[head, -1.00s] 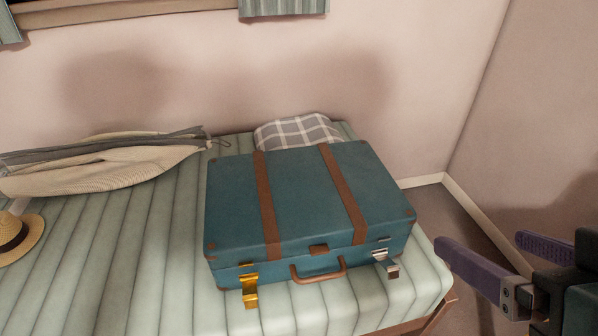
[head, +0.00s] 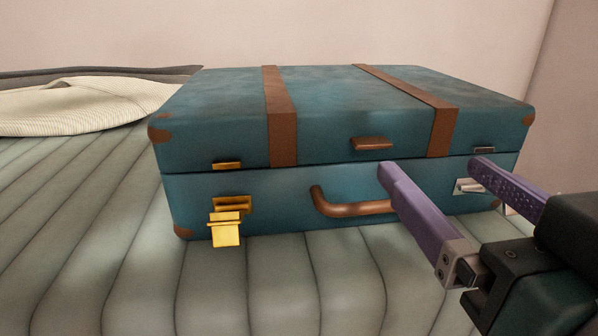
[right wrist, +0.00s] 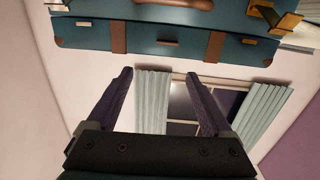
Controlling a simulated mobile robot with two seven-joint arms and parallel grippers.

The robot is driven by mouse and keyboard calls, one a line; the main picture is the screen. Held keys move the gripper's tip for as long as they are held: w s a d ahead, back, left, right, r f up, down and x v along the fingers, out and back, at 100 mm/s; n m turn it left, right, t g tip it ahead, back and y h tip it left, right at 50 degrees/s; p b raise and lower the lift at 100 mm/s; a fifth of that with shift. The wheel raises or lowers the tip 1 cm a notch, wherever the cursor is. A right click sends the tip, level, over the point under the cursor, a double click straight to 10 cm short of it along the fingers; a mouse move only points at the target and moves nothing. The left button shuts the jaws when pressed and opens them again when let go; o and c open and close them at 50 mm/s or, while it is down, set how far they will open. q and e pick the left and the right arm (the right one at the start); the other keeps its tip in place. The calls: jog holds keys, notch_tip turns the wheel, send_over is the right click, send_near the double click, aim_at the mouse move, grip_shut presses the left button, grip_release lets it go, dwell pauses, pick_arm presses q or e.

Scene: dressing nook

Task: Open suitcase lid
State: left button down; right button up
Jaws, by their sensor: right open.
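The teal suitcase (head: 270,200) lies flat with its lid (head: 330,100) down; a thin dark seam runs along the front. The gold left latch (head: 226,228) hangs folded down, off the lid. The silver right latch (head: 467,186) is partly hidden by my right gripper. A brown tab (head: 372,143) sits on the lid's front edge, above the brown handle (head: 345,209). My right gripper (head: 432,166) is open and empty at the suitcase's front right. Contact cannot be told. In the right wrist view the suitcase (right wrist: 165,40) appears upside down beyond the open fingers.
The suitcase rests on a pale green ribbed cushion (head: 90,240), which is bare in front and at left. A cream garment bag (head: 80,108) lies at the back left. A pink wall (head: 350,30) stands behind. A curtained window (right wrist: 185,105) shows in the right wrist view.

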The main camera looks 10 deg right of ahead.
aim_at(375, 148)
jog(key=shift+t, duration=0.3)
jog(key=w+f+b, duration=0.1)
jog(key=w, duration=0.2)
jog(key=w+b, duration=0.1)
jog(key=w, duration=0.3)
jog(key=w+a+f+b, duration=0.1)
jog(key=w, duration=0.2)
jog(key=shift+w+f+b, duration=0.3)
jog(key=shift+f+b, duration=0.05)
jog(key=shift+b, duration=0.05)
pick_arm(q)
notch_tip(375, 148, down, 6)
jog(key=shift+w+r, duration=0.1)
jog(key=shift+w, duration=0.05)
jog(key=shift+d, duration=0.1)
pick_arm(e)
grip_shut()
